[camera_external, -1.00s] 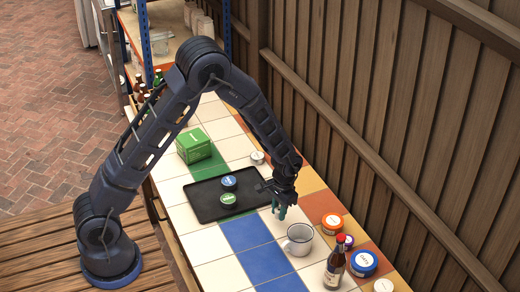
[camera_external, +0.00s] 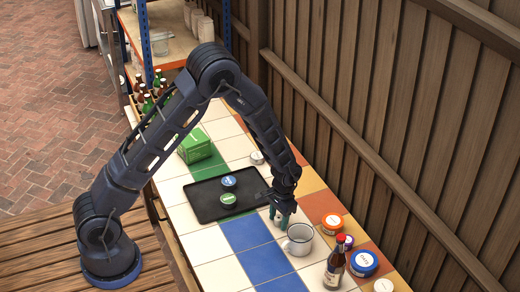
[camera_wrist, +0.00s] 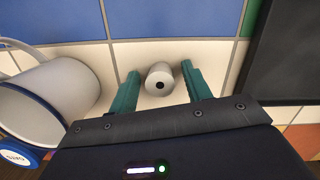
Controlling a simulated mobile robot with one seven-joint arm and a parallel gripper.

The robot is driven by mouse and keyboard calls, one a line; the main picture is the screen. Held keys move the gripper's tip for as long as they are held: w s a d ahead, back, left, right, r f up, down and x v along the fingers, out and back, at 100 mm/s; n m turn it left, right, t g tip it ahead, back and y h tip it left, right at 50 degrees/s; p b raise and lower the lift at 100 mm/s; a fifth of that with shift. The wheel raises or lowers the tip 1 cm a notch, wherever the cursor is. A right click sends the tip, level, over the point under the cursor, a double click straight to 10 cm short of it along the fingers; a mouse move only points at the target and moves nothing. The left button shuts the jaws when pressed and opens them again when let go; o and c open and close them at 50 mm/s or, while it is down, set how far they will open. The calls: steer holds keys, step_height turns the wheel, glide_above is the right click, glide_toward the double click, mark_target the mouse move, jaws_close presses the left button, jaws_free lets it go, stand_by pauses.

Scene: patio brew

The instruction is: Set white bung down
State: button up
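The white bung (camera_wrist: 160,80), a small pale cylinder with a dark hole in its end, shows in the wrist view on or just above the cream tiles. My gripper (camera_wrist: 160,72) has its two teal fingers on either side of it, with a visible gap on both sides, so the fingers are open around it and apart from it. In the external view my gripper (camera_external: 281,218) is low over the tiled counter, between the black tray and the enamel mug; the bung cannot be made out there.
The white mug (camera_external: 299,240) stands close by my gripper. The black tray (camera_external: 207,206) holds a blue-topped and a green-topped tin. A brown bottle (camera_external: 335,266), several tins and a green box (camera_external: 195,146) stand on the counter. The blue tiles (camera_external: 262,262) are clear.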

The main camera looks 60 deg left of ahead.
steer(key=shift+r, duration=0.1)
steer(key=s+r+t, duration=0.1)
steer(key=s+r, duration=0.1)
steer(key=r, duration=1.1)
steer(key=s+r+t, duration=0.1)
steer(key=s+r, duration=0.2)
steer(key=r, duration=0.9)
steer(key=s+d+r+m+t, duration=0.2)
steer(key=s+r, duration=1.4)
steer(key=s, duration=0.2)
steer(key=s+r+t, duration=0.1)
steer(key=s+t, duration=0.1)
steer(key=s, duration=1)
steer(key=shift+r, duration=0.4)
